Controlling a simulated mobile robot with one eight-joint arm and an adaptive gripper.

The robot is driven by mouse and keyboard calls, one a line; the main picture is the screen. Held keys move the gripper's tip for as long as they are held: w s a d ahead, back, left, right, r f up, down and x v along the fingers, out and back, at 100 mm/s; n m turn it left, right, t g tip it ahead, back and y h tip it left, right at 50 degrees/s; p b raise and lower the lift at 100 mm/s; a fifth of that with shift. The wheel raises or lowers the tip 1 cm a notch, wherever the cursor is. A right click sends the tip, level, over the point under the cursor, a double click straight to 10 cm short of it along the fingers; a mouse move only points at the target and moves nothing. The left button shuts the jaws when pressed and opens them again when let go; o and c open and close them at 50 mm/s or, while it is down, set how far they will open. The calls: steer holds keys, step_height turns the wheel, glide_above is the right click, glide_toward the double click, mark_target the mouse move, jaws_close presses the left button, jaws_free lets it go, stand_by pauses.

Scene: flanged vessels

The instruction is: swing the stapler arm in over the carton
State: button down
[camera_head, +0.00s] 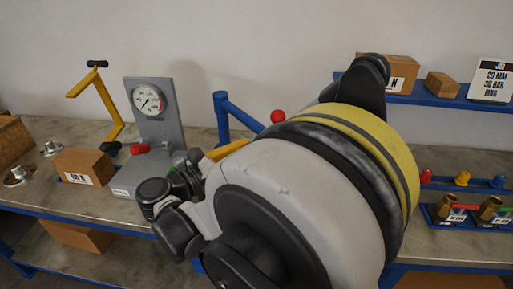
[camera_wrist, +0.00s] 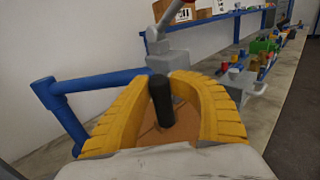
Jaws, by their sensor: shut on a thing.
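The stapler arm (camera_wrist: 108,78) looks like the blue bar running right from a blue post (camera_wrist: 66,115) in the wrist view, to a grey head. The post and bar also show in the camera_head view (camera_head: 222,118), with a red ball near the bar's end. My gripper (camera_wrist: 166,88) has its yellow fingers closed around an upright black grip (camera_wrist: 161,102) by the grey head. A brown surface (camera_wrist: 148,140), perhaps the carton top, shows between the fingers below; I cannot tell how far the head is over it. In the camera_head view my arm hides most of the gripper.
A grey gauge stand (camera_head: 155,115), a yellow crank lever (camera_head: 106,100) and a labelled brown box (camera_head: 84,166) stand on the bench to the left. A blue shelf (camera_head: 425,98) with boxes is on the wall at right. Fittings in blue racks (camera_head: 470,212) sit below it.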

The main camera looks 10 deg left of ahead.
steer(key=shift+s+a, duration=0.15)
steer(key=shift+a, duration=0.2)
steer(key=c, duration=1.2)
jaws_free()
steer(key=shift+a, duration=0.25)
steer(key=v, duration=1.1)
steer(key=shift+s, duration=0.45)
steer(key=shift+a, duration=0.25)
